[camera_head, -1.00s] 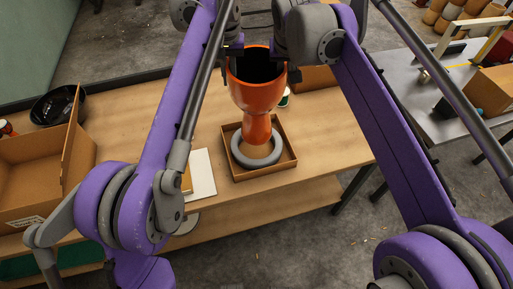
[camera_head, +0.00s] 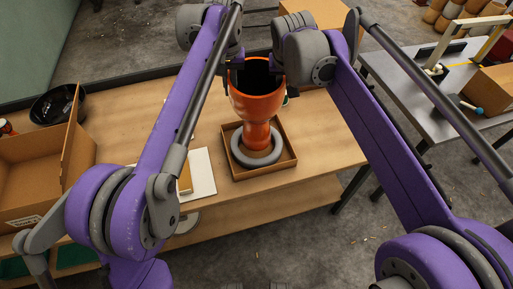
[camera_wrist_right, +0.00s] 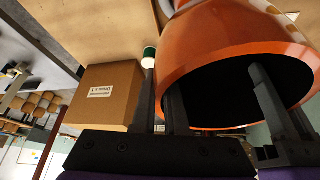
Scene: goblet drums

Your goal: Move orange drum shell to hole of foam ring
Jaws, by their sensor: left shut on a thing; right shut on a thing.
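The orange drum shell (camera_head: 257,104) is a goblet shape held upright, wide mouth up, between my two grippers. Its narrow foot is over the grey foam ring (camera_head: 240,152), which lies in a shallow cardboard tray (camera_head: 291,160). I cannot tell whether the foot is inside the hole or just above it. My left gripper (camera_head: 234,68) is shut on the left rim, and my right gripper (camera_head: 281,76) is shut on the right rim. In the right wrist view the drum shell (camera_wrist_right: 220,48) fills the upper right, with a finger inside its dark mouth and others outside its wall.
An open cardboard box (camera_head: 35,170) and a black bowl (camera_head: 52,104) are on the left of the wooden table. A white board (camera_head: 203,176) lies left of the tray. A closed box (camera_wrist_right: 105,92) and a green-capped item (camera_wrist_right: 149,56) show beside the drum.

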